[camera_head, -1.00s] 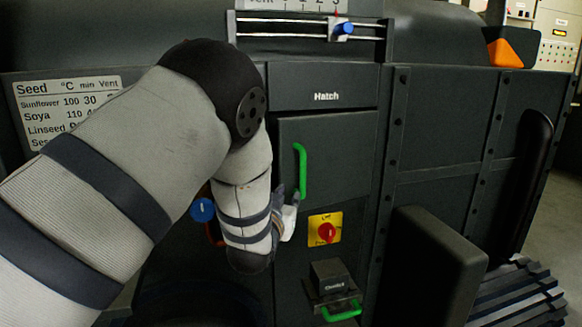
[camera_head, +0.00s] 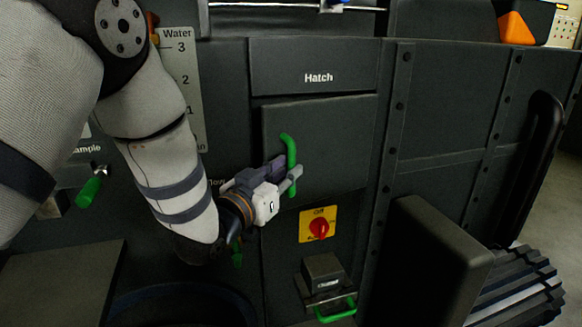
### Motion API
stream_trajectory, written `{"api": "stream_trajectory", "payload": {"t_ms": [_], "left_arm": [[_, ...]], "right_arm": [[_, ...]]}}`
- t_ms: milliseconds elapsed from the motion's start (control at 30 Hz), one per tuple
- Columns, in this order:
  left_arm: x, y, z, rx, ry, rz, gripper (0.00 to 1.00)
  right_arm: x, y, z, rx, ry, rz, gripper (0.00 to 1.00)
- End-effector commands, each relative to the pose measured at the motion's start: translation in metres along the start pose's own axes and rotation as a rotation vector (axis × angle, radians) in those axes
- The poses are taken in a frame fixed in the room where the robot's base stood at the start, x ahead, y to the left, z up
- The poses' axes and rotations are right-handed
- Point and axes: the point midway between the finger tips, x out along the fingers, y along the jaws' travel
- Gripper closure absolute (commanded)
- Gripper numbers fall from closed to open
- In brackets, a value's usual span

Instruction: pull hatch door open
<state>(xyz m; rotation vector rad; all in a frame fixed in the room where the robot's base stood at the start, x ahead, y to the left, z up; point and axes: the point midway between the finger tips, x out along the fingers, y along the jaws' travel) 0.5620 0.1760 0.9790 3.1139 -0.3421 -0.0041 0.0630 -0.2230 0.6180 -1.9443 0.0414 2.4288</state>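The hatch door (camera_head: 335,145) is a dark panel below the "Hatch" label, and it looks closed. Its green vertical handle (camera_head: 291,152) is near the door's left edge. My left gripper (camera_head: 286,177) is at the lower part of this handle, with its fingers close around or beside the bar and partly covering its lower end. Whether the fingers grip the bar cannot be told. My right gripper is not in view.
A yellow plate with a red switch (camera_head: 319,226) is just below the hatch door. Lower is a small box with a green handle (camera_head: 336,312). A dark block (camera_head: 425,265) stands out at the right. Another green handle (camera_head: 89,188) is at the left.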

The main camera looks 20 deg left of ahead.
Motion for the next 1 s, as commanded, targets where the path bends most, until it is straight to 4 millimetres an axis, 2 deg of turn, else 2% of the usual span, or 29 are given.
{"api": "stream_trajectory", "payload": {"t_ms": [100, 200, 467, 567, 867, 1000], "left_arm": [[0.018, 0.0, 0.003, -0.001, -0.002, 0.001, 0.79], [0.026, 0.0, 0.001, -0.001, -0.001, 0.0, 0.79], [0.027, 0.0, -0.001, 0.0, 0.001, -0.001, 0.79], [0.027, 0.0, -0.001, 0.0, 0.001, -0.001, 1.0], [0.028, 0.0, -0.001, 0.0, 0.0, -0.003, 1.0], [0.035, 0.004, 0.001, -0.001, -0.001, -0.015, 1.0]], "right_arm": [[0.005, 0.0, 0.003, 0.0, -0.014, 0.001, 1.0], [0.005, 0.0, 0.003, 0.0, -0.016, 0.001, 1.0], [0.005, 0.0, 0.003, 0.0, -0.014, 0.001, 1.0], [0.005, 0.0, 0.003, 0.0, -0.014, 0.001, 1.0], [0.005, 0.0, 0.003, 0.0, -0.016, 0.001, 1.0], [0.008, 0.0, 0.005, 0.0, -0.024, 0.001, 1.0]]}}
